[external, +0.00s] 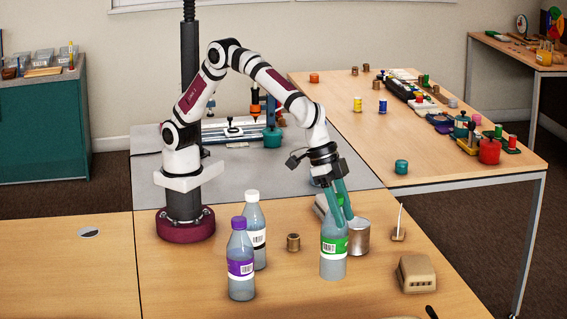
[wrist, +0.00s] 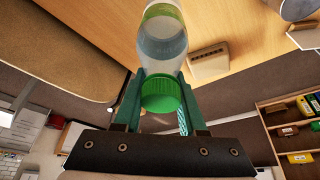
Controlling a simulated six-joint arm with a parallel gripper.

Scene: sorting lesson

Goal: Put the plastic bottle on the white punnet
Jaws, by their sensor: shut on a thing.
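My gripper (external: 342,207) points down and is shut on a clear plastic bottle (external: 333,262) with a green label. In the wrist view its green cap (wrist: 161,94) sits between the two teal fingers. The bottle is upright at the front of the wooden table; I cannot tell whether its base touches the table. No clearly white punnet shows. A beige ribbed box (external: 417,274) stands to the right of the bottle and also appears in the wrist view (wrist: 209,62). A pale object (external: 321,204) behind the bottle is mostly hidden.
A purple-labelled bottle (external: 241,266) and a white-capped bottle (external: 254,228) stand to the left. A small brown cylinder (external: 293,242) is between. A metal can (external: 357,237) is close behind the held bottle, with a small card stand (external: 399,230) to its right.

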